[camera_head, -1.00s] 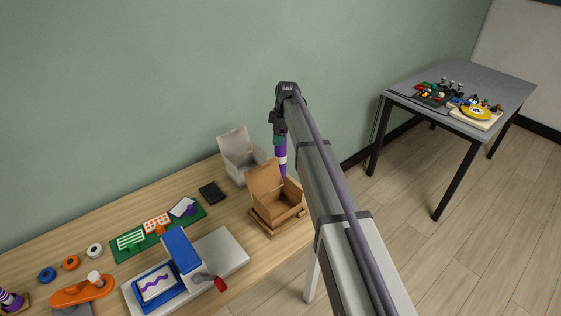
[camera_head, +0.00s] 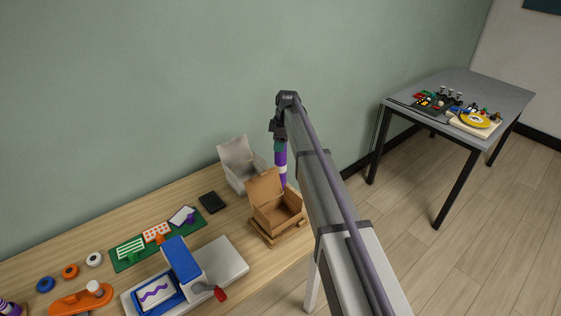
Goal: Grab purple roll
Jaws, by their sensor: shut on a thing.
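My arm reaches away from the camera, and its wrist end hangs down with a purple-and-white banded part behind the open cardboard box (camera_head: 277,215). My gripper's fingers are hidden there, behind the box flap and my arm, so nothing in them can be seen. No separate purple roll is clearly visible. Small rolls in blue (camera_head: 46,285), orange (camera_head: 70,271) and white (camera_head: 94,259) lie in a row at the left of the wooden bench (camera_head: 75,232). A purple-and-white striped thing (camera_head: 9,308) is cut off at the lower left edge.
A grey open box (camera_head: 237,160) stands behind the cardboard box. A black slab (camera_head: 212,202), a green board (camera_head: 128,255) with small cards, and a blue-and-white press (camera_head: 182,260) with a red handle are on the bench. A grey table (camera_head: 490,95) stands at the right.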

